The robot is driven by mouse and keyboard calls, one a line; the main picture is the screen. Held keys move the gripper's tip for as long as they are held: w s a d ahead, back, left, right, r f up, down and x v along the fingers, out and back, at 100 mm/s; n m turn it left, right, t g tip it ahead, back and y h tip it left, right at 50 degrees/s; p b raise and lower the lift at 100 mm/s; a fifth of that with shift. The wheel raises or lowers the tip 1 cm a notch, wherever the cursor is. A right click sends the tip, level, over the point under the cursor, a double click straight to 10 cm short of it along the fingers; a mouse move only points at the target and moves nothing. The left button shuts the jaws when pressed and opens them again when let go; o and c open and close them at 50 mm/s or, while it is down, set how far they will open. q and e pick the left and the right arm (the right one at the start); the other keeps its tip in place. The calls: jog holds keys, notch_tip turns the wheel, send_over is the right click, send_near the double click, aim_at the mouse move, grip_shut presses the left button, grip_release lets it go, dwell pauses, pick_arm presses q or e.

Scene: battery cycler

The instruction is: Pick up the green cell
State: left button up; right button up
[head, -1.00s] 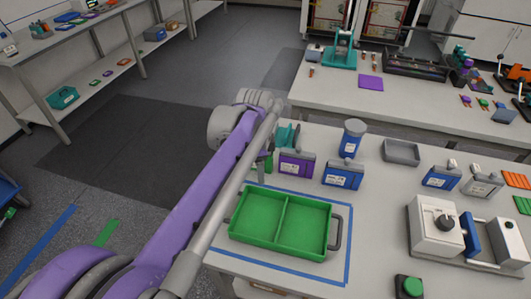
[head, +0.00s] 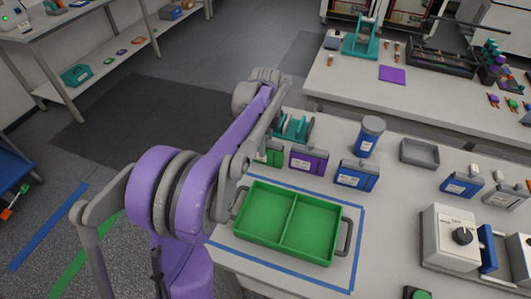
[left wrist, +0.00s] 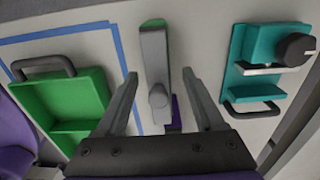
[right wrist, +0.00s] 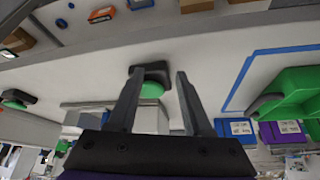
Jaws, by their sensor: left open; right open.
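The green cell (head: 269,154) stands on the table behind the green tray (head: 245,226), partly hidden by my left arm in the head view. In the left wrist view, the green cell (left wrist: 153,55) shows from above as a narrow grey top with green at its far end. My left gripper (left wrist: 160,74) is open over it, one finger on each side, with gaps visible. Contact cannot be told. My right gripper (right wrist: 160,74) is open and empty, with a green button (right wrist: 152,90) beyond its fingers; it is not seen in the head view.
The purple cell (head: 308,160) and blue cell (head: 356,174) stand right of the green cell. A teal device (head: 293,127) is just behind it. A blue canister (head: 369,137) and grey tray (head: 419,153) stand further right. Blue tape (head: 361,235) borders the green tray.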

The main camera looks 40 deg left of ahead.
pick_arm(q)
jog(key=shift+f, duration=1.6)
jog(key=shift+c, duration=0.3)
grip_shut()
